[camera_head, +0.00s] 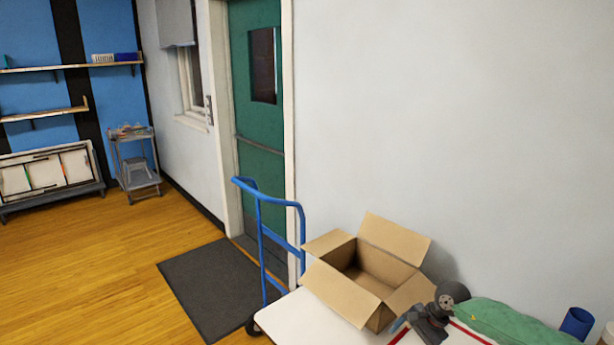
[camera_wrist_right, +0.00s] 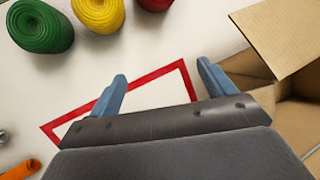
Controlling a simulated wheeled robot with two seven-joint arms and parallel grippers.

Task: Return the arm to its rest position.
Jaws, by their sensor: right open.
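My right gripper (camera_wrist_right: 165,88) is open in the right wrist view, with its two blue fingers apart and nothing between them. It is above a white tabletop (camera_wrist_right: 165,45) marked with a red-lined rectangle (camera_wrist_right: 155,87). In the head view my dark right gripper (camera_head: 402,324) and wrist show at the bottom, just right of an open cardboard box (camera_head: 345,293). The box also shows at the right edge of the wrist view (camera_wrist_right: 285,35), beside the right finger. My left gripper is in neither view.
Green (camera_wrist_right: 40,26), yellow (camera_wrist_right: 99,12) and red (camera_wrist_right: 154,3) rolls stand on the table. A blue hand truck (camera_head: 262,235) stands beyond the table. Open floor lies left.

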